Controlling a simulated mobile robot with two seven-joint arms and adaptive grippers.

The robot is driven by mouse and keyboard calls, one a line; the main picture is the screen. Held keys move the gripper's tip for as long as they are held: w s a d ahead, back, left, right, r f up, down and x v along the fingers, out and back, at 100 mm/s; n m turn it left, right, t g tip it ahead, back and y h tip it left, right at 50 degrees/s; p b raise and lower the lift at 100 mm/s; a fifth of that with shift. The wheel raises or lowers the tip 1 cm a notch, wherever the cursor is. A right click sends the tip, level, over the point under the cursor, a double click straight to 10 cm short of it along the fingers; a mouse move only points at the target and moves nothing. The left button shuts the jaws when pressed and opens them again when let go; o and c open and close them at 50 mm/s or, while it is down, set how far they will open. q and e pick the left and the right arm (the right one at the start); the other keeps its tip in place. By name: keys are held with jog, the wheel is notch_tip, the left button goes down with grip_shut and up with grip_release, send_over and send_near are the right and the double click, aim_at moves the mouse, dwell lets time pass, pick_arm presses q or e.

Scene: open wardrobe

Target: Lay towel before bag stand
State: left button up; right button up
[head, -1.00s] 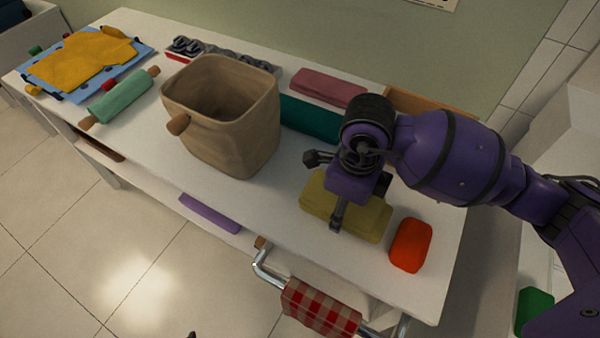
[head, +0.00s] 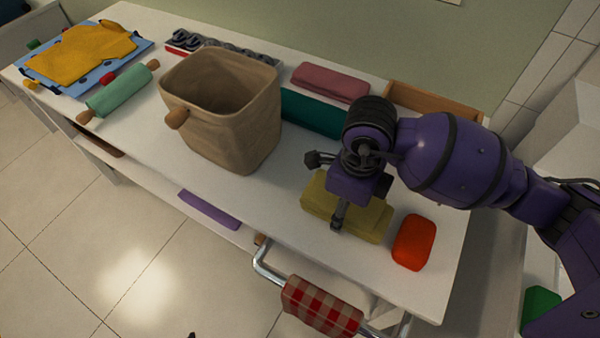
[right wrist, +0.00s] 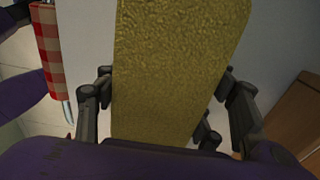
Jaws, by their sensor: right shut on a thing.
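An olive-yellow folded towel (head: 365,222) lies on the white top near its front right part. My right gripper (head: 328,191) reaches down over it and is shut on it, with one finger on the far side and one on the near side. In the right wrist view the towel (right wrist: 180,70) fills the middle, between the fingers. A tan, open-topped bag-like container (head: 235,130) with a wooden knob stands upright to the left of the towel; I cannot tell whether it is the bag stand. My left gripper is not in view.
A red-orange block (head: 414,242) lies close right of the towel. Behind are a teal block (head: 310,112) and a pink folded cloth (head: 330,82). A green rolling pin (head: 118,92) lies at left. A red checked cloth (head: 320,305) hangs on the front rail. White surface is free before the container.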

jog(key=shift+f, duration=0.1)
jog(key=o, duration=1)
jog(key=shift+c, duration=0.2)
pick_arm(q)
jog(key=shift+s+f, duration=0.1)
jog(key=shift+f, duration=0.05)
pick_arm(e)
jog(key=shift+c, duration=0.5)
jog(key=shift+r+p, duration=1)
jog(key=shift+r, duration=0.8)
jog(key=shift+r+p, duration=1.5)
jog(key=shift+r, duration=1.25)
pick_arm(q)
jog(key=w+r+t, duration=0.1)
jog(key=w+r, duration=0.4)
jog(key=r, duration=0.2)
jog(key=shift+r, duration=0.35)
pick_arm(e)
jog(key=shift+f, duration=0.1)
